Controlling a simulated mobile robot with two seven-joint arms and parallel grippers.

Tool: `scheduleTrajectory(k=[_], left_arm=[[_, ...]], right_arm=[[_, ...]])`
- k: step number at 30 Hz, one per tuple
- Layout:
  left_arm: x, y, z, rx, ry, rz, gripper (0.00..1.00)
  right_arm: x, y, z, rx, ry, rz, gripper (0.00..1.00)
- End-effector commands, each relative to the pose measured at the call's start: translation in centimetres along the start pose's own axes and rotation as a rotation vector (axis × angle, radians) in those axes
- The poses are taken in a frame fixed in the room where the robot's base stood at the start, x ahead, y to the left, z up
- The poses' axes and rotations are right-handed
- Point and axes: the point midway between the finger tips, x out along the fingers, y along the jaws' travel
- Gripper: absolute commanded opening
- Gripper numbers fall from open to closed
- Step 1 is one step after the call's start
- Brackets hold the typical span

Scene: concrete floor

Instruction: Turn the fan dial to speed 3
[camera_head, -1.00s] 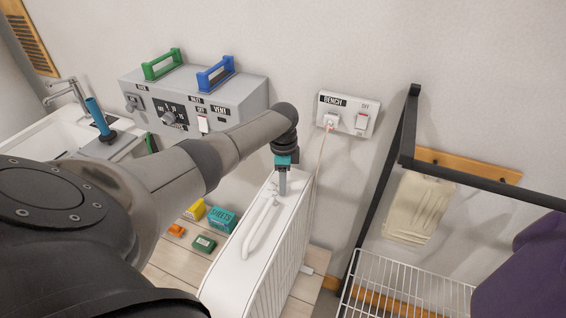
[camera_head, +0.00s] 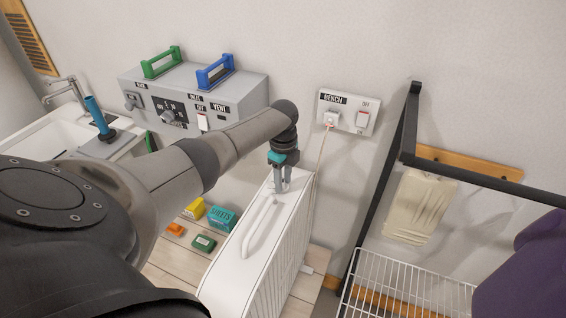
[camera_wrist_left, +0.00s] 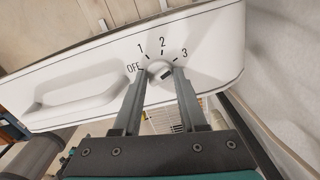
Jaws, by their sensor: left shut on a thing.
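The white fan (camera_head: 285,245) stands on a wooden surface, with a long handle recess on its top. Its round white dial (camera_wrist_left: 159,68) is at the end of the top, with OFF, 1, 2 and 3 printed around it in the left wrist view. My left gripper (camera_head: 282,190) points down over that end. In the left wrist view its two fingers (camera_wrist_left: 160,75) are shut on the dial, one on each side. A dark mark shows on the dial between the fingers; I cannot tell which setting it indicates. My right gripper is out of view.
A grey control box (camera_head: 195,100) with green and blue handles stands behind my arm. A wall socket (camera_head: 348,112) has a cord plugged in. Small boxes (camera_head: 221,219) lie left of the fan. A black-framed rack (camera_head: 410,130) stands at the right.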

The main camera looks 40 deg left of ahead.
Motion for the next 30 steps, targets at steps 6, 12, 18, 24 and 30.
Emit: scheduleTrajectory(k=[6,12,18,24,30], left_arm=[[-0.17,-0.15,-0.13,0.004,0.004,-0.004,0.0],[-0.17,-0.16,-0.14,0.003,0.004,-0.004,0.46],[-0.09,-0.09,-0.09,0.003,0.003,-0.002,0.68],[-0.04,-0.04,-0.06,0.002,0.001,-0.001,0.72],[-0.67,-0.06,0.01,0.002,0.001,-0.002,0.72]], right_arm=[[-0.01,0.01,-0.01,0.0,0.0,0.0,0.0],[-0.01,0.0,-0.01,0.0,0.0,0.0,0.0],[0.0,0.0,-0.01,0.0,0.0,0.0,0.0],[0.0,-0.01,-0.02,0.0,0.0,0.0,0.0],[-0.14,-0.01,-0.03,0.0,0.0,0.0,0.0]])
